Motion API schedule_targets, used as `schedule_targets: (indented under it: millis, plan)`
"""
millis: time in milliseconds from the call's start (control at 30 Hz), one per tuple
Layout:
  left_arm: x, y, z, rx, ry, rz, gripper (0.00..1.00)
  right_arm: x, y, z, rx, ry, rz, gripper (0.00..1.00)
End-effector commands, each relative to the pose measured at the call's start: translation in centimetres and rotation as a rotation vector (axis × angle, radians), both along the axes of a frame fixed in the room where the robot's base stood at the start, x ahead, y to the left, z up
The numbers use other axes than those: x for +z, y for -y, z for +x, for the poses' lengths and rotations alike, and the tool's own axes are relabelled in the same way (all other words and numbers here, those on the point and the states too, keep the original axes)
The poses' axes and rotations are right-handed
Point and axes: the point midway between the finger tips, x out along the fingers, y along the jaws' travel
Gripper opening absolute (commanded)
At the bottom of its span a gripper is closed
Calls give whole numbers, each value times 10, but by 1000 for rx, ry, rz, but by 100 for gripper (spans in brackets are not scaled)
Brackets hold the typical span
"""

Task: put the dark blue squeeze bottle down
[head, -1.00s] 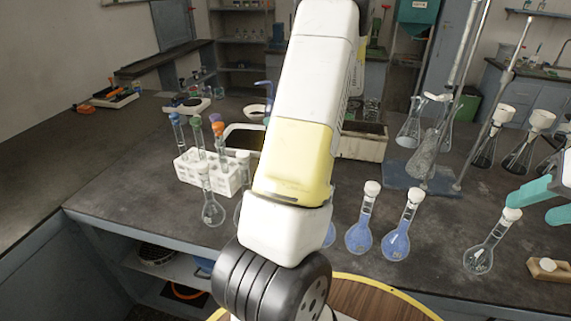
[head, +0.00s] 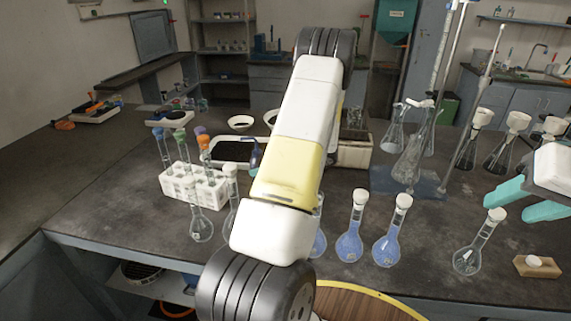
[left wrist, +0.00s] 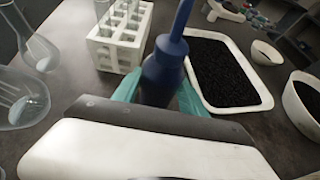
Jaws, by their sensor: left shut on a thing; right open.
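The dark blue squeeze bottle (left wrist: 163,70) is upright in the left wrist view, with its thin spout rising out of the top of the picture. My left gripper (left wrist: 158,92) is shut around its body with teal fingers on both sides. The bottle's base is hidden behind the gripper, so I cannot tell whether it touches the table. My right gripper (head: 527,203) is open and empty at the right edge.
A white tube rack (left wrist: 119,58) stands left of the bottle, and a white tray (left wrist: 235,109) of black grains stands close on its right. Blue-filled flasks (head: 349,245) stand near the table's front edge. Clear flasks are left of the rack in the wrist view.

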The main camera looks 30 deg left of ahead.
Motion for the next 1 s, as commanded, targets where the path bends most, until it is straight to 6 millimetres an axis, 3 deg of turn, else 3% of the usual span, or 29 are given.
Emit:
schedule_targets:
  millis: [167,533,567,633,1000]
  plan:
    - [-26,0,0,-1,-3,1,40,0,0,0,0,0,0,46]
    - [-31,0,0,-2,-1,1,40,0,0,0,0,0,0,46]
    - [-31,0,0,-2,-1,0,56,0,0,0,0,0,0,46]
    - [-30,0,0,-1,0,0,69,0,0,0,0,0,0,46]
    - [-28,0,0,-1,0,0,71,0,0,0,0,0,0,46]
